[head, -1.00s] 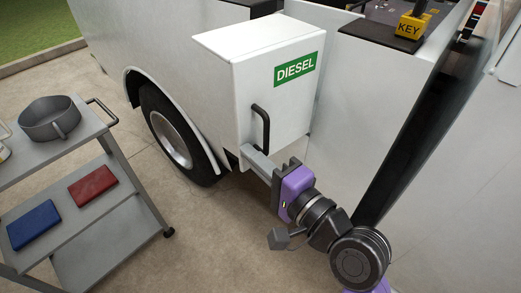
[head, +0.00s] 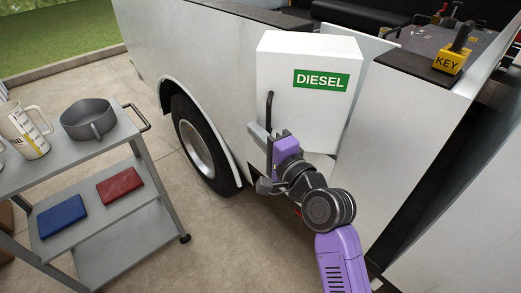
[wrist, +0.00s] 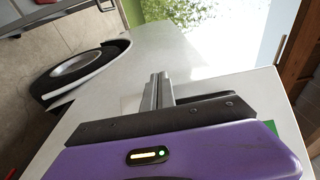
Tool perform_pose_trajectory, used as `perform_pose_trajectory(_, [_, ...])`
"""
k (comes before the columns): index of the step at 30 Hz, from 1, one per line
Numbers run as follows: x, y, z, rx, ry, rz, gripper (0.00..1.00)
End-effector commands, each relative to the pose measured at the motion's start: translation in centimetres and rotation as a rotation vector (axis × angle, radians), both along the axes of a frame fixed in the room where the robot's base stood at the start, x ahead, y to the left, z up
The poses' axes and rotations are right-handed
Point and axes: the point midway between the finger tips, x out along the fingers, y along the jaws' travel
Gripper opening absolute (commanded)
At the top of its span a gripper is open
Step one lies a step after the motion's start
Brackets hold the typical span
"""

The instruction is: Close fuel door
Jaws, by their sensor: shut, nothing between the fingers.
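The white fuel door (head: 310,110) with its green DIESEL label (head: 321,80) is on the side of the pickup. A black upright bar handle (head: 269,108) is near its left edge. I cannot tell whether the door sits flush. My gripper (head: 258,136) is at the door's lower left, beside the handle's lower end. Its grey fingers are together with nothing between them; contact with the door is unclear. In the wrist view the shut fingers (wrist: 158,90) point along a white surface, and a sliver of green shows at the right.
A grey cart (head: 85,165) stands at the left, with a grey pan (head: 88,120), a mug (head: 24,132), a blue book (head: 62,217) and a red book (head: 120,186). The truck's wheel (head: 197,140) is left of the door. A yellow KEY block (head: 450,61) sits on the truck.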

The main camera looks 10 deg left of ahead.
Motion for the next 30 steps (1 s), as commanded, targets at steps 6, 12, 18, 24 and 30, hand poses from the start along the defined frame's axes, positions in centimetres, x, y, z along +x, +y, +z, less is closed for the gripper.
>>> perform_pose_trajectory(6, [4.3,0.4,-0.4,0.000,-0.003,-0.003,0.00])
perform_pose_trajectory(12, [7.2,0.2,0.2,0.001,0.001,-0.027,0.00])
perform_pose_trajectory(18, [9.5,-0.3,0.2,0.001,0.002,-0.118,0.00])
perform_pose_trajectory(24, [11.1,-0.8,-0.2,0.001,-0.001,-0.135,0.00])
perform_pose_trajectory(30, [11.8,-1.1,-0.1,0.001,-0.001,-0.133,0.00])
